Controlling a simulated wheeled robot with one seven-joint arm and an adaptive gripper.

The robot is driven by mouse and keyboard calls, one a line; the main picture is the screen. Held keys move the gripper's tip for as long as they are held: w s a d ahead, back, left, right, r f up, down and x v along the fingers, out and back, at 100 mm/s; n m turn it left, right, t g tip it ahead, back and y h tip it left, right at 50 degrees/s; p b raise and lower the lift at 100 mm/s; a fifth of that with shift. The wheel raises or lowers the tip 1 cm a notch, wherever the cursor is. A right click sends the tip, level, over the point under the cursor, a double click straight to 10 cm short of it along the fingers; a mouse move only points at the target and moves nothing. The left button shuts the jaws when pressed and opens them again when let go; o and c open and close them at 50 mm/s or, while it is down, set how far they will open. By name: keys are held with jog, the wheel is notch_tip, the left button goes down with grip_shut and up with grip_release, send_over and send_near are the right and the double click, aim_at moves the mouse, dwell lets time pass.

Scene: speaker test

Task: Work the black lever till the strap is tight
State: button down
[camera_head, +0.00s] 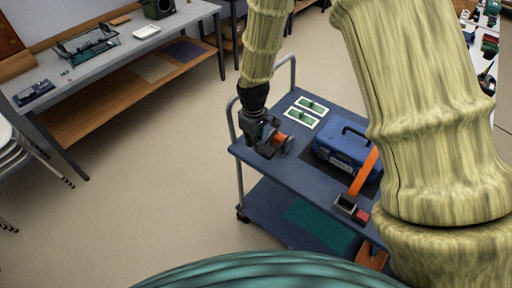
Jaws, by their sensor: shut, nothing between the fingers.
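A blue toolbox (345,148) sits on the blue-topped cart (262,160). An orange strap (364,172) runs over its right part, down to a dark and grey buckle (346,203) at the cart's front edge. I cannot make out a separate black lever on this buckle. My gripper (268,146) is shut and empty over the cart's left end, to the left of the toolbox and apart from the buckle. An orange piece (281,143) shows right beside the gripper; I cannot tell what it is. My arm hides the toolbox's right side.
Two white-framed green cards (306,112) lie at the cart's back. A lower shelf with a green mat (318,226) is beneath. A grey workbench (115,52) stands at the upper left. White chairs (14,150) are at the left edge. The floor left of the cart is clear.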

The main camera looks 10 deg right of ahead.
jog(key=shift+s+a+r+b, duration=0.15)
jog(key=shift+s+a+r, duration=0.1)
jog(key=shift+r, duration=0.45)
jog(key=shift+s+a+r+b, duration=0.1)
jog(key=shift+a+r+b, duration=0.1)
jog(key=shift+r, duration=0.5)
jog(key=shift+f, duration=0.1)
